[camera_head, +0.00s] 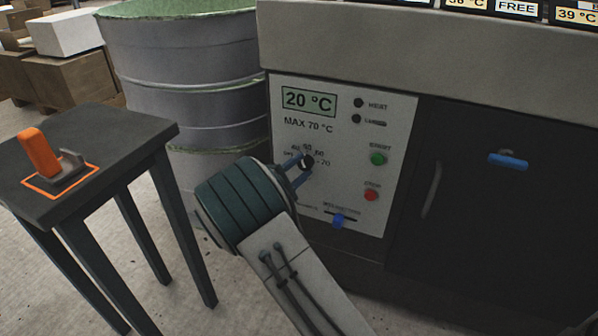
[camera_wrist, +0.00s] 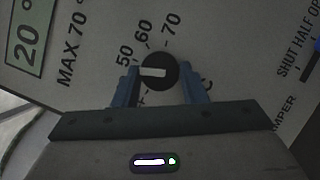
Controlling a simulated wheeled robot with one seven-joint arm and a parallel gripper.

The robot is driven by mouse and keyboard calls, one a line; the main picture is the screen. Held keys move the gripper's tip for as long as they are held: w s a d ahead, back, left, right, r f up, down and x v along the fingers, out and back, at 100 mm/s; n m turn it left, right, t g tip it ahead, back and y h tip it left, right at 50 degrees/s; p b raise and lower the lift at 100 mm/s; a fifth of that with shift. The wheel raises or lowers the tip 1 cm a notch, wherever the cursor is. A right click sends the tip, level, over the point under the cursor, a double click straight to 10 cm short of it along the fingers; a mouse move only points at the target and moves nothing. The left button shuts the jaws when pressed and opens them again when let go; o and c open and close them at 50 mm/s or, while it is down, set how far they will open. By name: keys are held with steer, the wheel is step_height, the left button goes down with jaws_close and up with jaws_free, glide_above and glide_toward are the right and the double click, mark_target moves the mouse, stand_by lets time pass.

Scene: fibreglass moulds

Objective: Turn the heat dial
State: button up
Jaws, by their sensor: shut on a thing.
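The heat dial (camera_head: 308,161) is a round black knob on the pale control panel (camera_head: 345,205), below the "MAX 70 °C" text. In the wrist view the dial (camera_wrist: 160,72) has a white pointer bar that lies nearly level, its left end near the 50 mark. The 60 and 70 marks show above it; lower marks are partly hidden by a finger. My gripper (camera_head: 303,170) reaches the panel from the lower left. Its blue fingers (camera_wrist: 162,84) are shut on the dial, one on each side. The display (camera_head: 309,102) reads 20 °C.
Green (camera_head: 378,158) and red (camera_head: 371,195) buttons sit right of the dial, with a blue slider (camera_head: 338,221) below. A dark door (camera_head: 500,200) has a blue handle. A drum (camera_head: 185,80) and small table (camera_head: 95,165) with an orange-handled tool (camera_head: 42,152) stand left.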

steer(key=shift+a+r+m+g+b, duration=0.1)
steer(key=shift+m+g+b, duration=0.55)
steer(key=shift+m, duration=0.85)
steer(key=o, duration=1)
steer(key=shift+c, duration=0.2)
steer(key=r+p+v, duration=0.1)
steer(key=p+v, duration=0.2)
steer(key=v, duration=1)
steer(key=shift+s+a+f+p, duration=0.25)
steer(key=shift+s+f+p, duration=0.05)
steer(key=shift+f, duration=0.05)
steer(key=shift+r, duration=0.1)
